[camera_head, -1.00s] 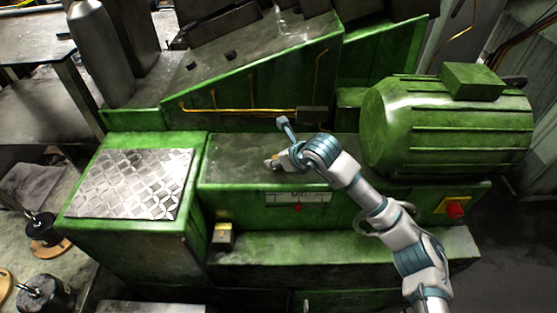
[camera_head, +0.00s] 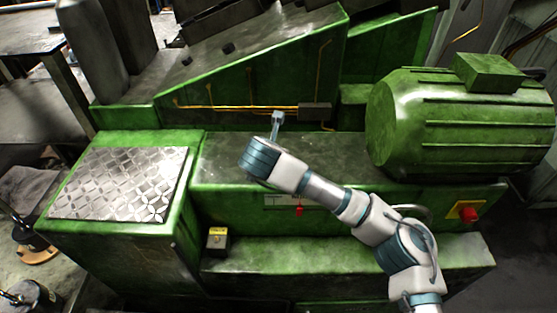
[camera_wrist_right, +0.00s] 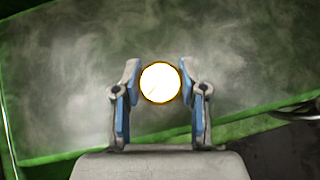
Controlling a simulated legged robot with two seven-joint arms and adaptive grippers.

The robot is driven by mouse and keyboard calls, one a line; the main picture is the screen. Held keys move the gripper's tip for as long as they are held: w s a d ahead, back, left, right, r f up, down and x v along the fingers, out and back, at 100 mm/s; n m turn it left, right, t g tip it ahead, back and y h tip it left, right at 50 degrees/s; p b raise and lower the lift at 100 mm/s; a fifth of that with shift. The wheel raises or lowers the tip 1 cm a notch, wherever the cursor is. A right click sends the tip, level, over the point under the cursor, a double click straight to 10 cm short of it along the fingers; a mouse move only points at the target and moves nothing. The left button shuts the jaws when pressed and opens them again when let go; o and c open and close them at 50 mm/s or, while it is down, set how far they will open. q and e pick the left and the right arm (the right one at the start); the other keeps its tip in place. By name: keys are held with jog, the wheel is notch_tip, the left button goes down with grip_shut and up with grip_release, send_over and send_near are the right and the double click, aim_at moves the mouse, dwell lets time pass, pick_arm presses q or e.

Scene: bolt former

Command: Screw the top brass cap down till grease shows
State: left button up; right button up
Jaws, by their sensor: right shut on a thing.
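The brass cap (camera_wrist_right: 160,83) shows in the right wrist view as a round, glaring white top with a thin golden rim. My right gripper (camera_wrist_right: 160,74) is shut on it, with one grey and blue finger on each side. Its base and anything under its rim are hidden from above. My left gripper is not in view.
The green machine (camera_head: 345,160) carries a large ribbed motor (camera_head: 470,125) to the right of my arm. A sloped housing with brass pipes (camera_head: 235,107) stands behind. A patterned metal plate (camera_head: 120,184) lies at left. A red button (camera_head: 468,214) sits at the right.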

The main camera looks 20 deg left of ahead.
jog(key=m+h, duration=0.2)
jog(key=shift+r+m, duration=0.1)
jog(key=shift+m, duration=0.2)
jog(key=shift+m+g+h, duration=0.3)
jog(key=shift+m+h, duration=0.5)
jog(key=shift+m, duration=0.3)
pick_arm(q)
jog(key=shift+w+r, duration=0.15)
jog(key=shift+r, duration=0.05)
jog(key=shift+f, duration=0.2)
pick_arm(e)
jog(key=shift+m+h, duration=0.3)
jog(key=shift+m, duration=0.1)
jog(key=o, duration=1.1)
jog(key=shift+a, duration=0.1)
jog(key=shift+o, duration=0.2)
jog(key=shift+w, duration=0.1)
